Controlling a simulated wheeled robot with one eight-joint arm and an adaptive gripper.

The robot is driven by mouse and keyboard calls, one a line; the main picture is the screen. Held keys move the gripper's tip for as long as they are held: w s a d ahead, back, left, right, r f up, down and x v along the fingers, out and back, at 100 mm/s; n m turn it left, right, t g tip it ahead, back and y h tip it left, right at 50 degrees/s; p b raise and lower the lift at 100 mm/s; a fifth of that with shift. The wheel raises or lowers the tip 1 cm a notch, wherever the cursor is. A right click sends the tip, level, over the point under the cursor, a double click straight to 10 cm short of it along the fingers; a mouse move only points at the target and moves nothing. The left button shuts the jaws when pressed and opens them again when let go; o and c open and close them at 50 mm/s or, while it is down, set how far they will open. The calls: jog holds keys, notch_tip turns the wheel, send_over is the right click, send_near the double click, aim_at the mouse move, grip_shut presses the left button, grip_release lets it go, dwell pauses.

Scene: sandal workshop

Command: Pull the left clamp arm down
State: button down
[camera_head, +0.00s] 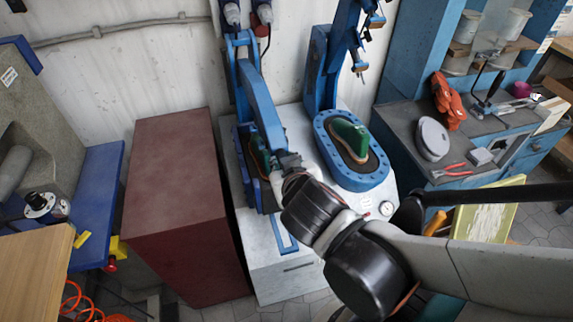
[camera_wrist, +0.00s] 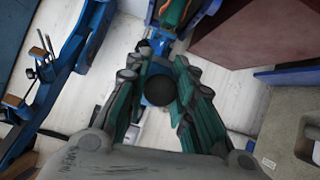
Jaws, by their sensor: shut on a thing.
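The left clamp arm (camera_head: 261,106) is a blue bar on the two-station press. It slopes down from its upright post toward the front, over the left station. My gripper (camera_head: 283,164) is at its lower front end. In the wrist view my gripper (camera_wrist: 160,100) has its green-padded fingers closed around a round black knob (camera_wrist: 160,89), with blue metal of the arm behind it. A green shoe form (camera_head: 259,151) at the left station is partly hidden by the arm. Whether the arm touches that form cannot be told.
The right clamp arm (camera_head: 345,40) stands raised above the right station, where a green form (camera_head: 349,139) sits in a blue oval holder (camera_head: 324,131). A dark red cabinet (camera_head: 172,210) stands close on the left. A cluttered blue workbench (camera_head: 400,143) is on the right.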

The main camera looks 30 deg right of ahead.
jog(key=shift+s+f, duration=0.3)
jog(key=shift+f, duration=0.05)
jog(key=c, duration=1.4)
grip_release()
jog(key=shift+w, duration=0.15)
jog(key=shift+w+r, duration=0.1)
jog(key=shift+r, duration=0.15)
jog(key=shift+r, duration=4.8)
